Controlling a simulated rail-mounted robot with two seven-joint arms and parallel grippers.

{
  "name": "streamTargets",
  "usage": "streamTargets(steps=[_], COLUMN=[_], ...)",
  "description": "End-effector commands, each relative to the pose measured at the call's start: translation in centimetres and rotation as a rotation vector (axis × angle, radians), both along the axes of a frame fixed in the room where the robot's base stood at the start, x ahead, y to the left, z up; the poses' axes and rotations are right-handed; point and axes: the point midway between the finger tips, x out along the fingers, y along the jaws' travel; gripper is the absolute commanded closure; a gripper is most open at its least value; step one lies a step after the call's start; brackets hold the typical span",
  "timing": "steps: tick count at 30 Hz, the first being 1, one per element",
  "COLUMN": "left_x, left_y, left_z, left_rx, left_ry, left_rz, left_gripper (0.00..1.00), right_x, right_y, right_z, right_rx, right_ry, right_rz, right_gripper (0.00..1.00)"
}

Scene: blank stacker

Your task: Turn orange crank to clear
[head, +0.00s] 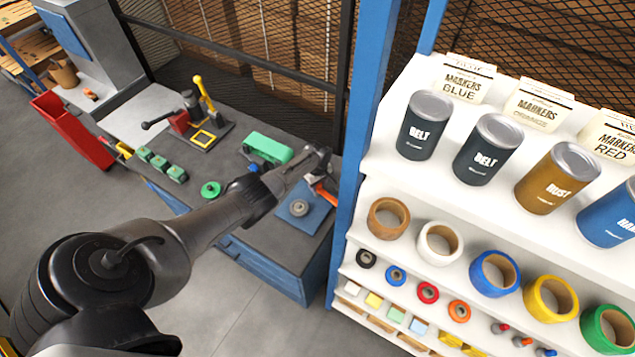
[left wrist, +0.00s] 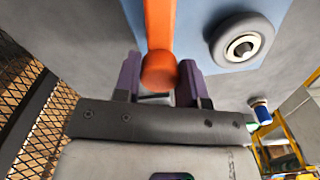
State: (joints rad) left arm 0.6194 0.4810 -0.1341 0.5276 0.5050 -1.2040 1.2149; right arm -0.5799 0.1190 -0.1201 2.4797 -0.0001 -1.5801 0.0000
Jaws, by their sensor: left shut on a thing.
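The orange crank (head: 326,193) is at the right end of the dark bench, on a blue base plate (head: 318,216). My left gripper (head: 318,163) is at the crank, its arm reaching across from the left. In the left wrist view the orange bar of the crank (left wrist: 160,38) runs down between the purple fingers of my gripper (left wrist: 158,88), which is shut on it. A grey round hub (left wrist: 243,42) sits on the blue plate beside the bar; it also shows in the head view (head: 299,207). My right gripper is not in view.
A green block-like part (head: 268,147) and a green ring (head: 210,190) lie on the bench (head: 250,260). A red and yellow lever fixture (head: 200,125) stands further back. A blue post (head: 365,110) and white shelves (head: 390,165) with cans and tape rolls stand close at right.

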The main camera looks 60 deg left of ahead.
Motion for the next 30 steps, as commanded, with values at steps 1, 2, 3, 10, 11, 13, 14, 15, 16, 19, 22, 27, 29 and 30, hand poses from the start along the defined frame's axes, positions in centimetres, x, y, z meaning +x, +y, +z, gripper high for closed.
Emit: streamTargets(steps=[1,2,3,10,11,13,14,15,16,19,22,27,29,30], left_x=[0.02,0.02,0.02,0.01,0.01,0.01,0.01,0.01,0.01,0.01,0.01,0.02,0.02,0.01], left_y=[0.09,0.09,0.10,0.12,0.12,0.12,0.12,0.12,0.12,0.12,0.09,0.06,0.05,0.05], left_z=[0.10,0.09,0.08,0.06,0.06,0.06,0.06,0.06,0.06,0.06,0.05,0.04,0.03,0.03], left_rx=[0.002,0.002,0.002,0.002,0.002,0.002,0.002,0.002,0.002,0.001,0.001,0.001,0.001,0.001], left_ry=[-0.001,-0.001,-0.001,-0.001,-0.001,-0.001,-0.001,-0.001,-0.001,-0.001,-0.001,0.000,-0.001,0.000], left_rz=[0.007,0.012,0.016,0.025,0.025,0.025,0.025,0.025,0.025,0.025,0.024,0.023,0.022,0.022], left_gripper=[1.00,1.00,1.00,1.00,1.00,1.00,1.00,1.00,1.00,0.54,0.45,0.37,0.37,0.37], right_x=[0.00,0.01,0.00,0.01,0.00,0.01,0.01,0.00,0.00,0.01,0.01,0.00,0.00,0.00], right_y=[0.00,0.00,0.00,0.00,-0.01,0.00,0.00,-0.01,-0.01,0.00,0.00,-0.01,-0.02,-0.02], right_z=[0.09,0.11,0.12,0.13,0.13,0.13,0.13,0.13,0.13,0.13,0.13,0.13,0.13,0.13], right_rx=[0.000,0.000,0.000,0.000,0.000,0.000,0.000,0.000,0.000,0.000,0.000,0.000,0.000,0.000], right_ry=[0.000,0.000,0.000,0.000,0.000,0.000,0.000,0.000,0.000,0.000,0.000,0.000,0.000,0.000], right_rz=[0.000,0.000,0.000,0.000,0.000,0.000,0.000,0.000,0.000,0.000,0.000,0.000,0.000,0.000], right_gripper=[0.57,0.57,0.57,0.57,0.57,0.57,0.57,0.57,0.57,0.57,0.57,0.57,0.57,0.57])
